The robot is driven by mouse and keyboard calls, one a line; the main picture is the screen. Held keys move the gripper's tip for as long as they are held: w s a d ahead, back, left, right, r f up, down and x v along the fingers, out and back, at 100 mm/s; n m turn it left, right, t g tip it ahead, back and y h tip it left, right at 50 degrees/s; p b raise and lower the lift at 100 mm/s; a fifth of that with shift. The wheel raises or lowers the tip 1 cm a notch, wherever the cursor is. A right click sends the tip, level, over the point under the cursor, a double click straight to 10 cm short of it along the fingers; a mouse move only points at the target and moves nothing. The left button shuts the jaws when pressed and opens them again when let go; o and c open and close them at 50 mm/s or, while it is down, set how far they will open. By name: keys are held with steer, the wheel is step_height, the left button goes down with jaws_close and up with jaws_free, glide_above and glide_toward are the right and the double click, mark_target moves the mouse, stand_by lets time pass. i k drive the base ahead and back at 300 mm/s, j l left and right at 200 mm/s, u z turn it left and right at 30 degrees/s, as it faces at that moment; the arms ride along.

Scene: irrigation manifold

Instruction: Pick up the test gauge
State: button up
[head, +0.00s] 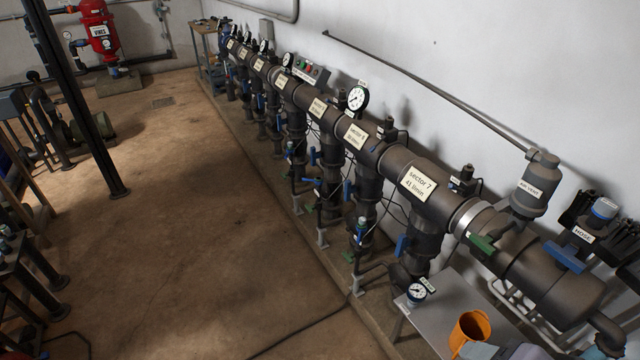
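A small round gauge with a white dial and dark rim (417,293) is at the left corner of a grey side table (447,311), low on the right in the head view. A small white tag is beside its top; its lettering is too small to read surely. It looks like the test gauge. I cannot tell whether it rests loose on the table. Nothing is seen touching it from above. My gripper is not in view.
An orange cup (470,330) stands right of the gauge, with pale bluish items (520,351) beside it at the bottom edge. The large manifold pipe (395,160) with valves and wall gauges runs behind the table. Brown floor (220,240) to the left is mostly clear.

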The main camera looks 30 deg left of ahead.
mark_target(417, 293)
steer(key=i+j, duration=0.3)
steer(key=i, duration=0.15)
steer(key=i+j, duration=0.25)
steer(key=i, duration=0.2)
steer(key=j+u, duration=0.05)
